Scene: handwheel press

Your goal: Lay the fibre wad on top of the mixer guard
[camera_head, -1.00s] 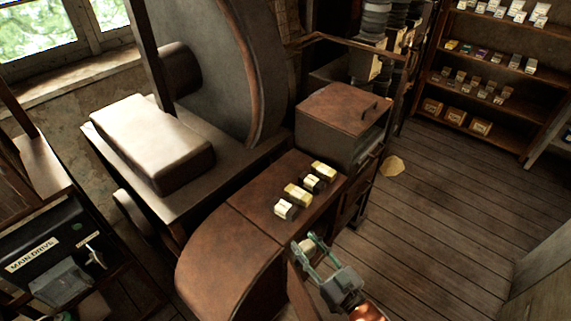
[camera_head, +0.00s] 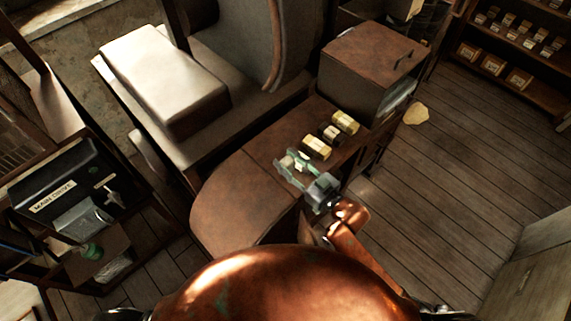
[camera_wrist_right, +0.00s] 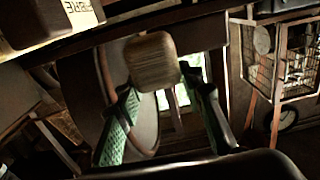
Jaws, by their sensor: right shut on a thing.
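My right gripper (camera_head: 292,164) has green fingers and is just off the near end of a row of small blocks in the head view. In the right wrist view it (camera_wrist_right: 155,105) is shut on a tan, grainy block (camera_wrist_right: 152,60), which I take for the fibre wad; no label shows on it. In the head view a pale bit of it shows between the fingers. No label names the mixer guard; a brown metal cover with a rounded end (camera_head: 232,200) lies beneath and left of this gripper. My left gripper is out of view.
Several labelled blocks (camera_head: 317,147) stand in a row on the brown top. Behind them is a rusty box with a handled lid (camera_head: 370,50). A large pale block (camera_head: 160,70) lies at left, above the MAIN DRIVE panel (camera_head: 60,190).

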